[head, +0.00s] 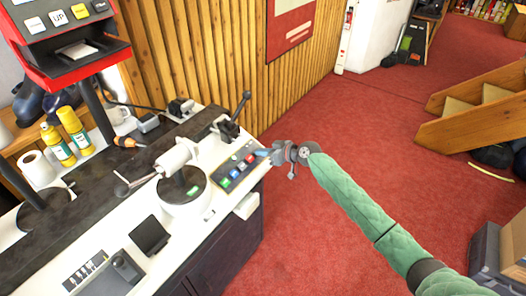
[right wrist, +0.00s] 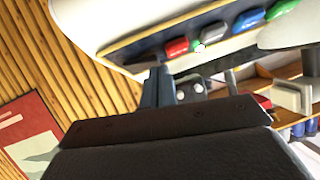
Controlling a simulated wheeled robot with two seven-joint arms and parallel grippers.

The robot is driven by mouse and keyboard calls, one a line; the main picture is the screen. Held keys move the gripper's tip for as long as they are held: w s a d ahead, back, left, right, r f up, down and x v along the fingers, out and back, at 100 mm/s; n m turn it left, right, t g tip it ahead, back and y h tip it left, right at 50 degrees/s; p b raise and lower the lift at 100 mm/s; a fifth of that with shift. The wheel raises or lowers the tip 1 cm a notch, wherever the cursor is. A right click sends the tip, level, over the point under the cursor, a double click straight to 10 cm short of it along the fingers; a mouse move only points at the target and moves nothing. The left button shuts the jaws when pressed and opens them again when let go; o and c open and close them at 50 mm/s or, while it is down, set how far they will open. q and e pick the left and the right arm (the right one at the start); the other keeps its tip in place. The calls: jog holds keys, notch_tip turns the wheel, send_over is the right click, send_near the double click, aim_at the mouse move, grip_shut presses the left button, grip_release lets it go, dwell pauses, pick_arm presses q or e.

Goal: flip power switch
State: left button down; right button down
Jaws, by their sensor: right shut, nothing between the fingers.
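A dark control panel (head: 237,168) with small coloured buttons or switches lies at the right end of the white bench. The same panel shows along the top of the right wrist view, with a red switch (right wrist: 177,48), a blue one (right wrist: 248,20) and a green one (right wrist: 281,9). I cannot tell which of them is the power switch. My right gripper (head: 263,152) is shut and empty, its bluish fingertips at the panel's far right edge. In the right wrist view its fingers (right wrist: 157,88) end just below the red switch; contact is unclear. My left gripper is out of view.
A white machine on a round base (head: 183,188) stands left of the panel, with a dark lever clamp (head: 230,128) behind. Yellow bottles (head: 73,130) and a white roll (head: 38,168) are farther left. The red carpet (head: 330,235) right of the bench is open.

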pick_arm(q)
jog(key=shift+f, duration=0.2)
pick_arm(e)
jog(key=shift+f, duration=0.1)
jog(key=shift+a+f, duration=0.1)
jog(key=shift+f, duration=0.15)
jog(key=shift+a+t+h, duration=0.1)
jog(key=shift+t+h, duration=0.2)
jog(key=shift+t, duration=0.1)
jog(key=shift+w+d+r+b, duration=0.2)
jog(key=shift+w+d+b, duration=0.35)
jog(key=shift+b, duration=0.3)
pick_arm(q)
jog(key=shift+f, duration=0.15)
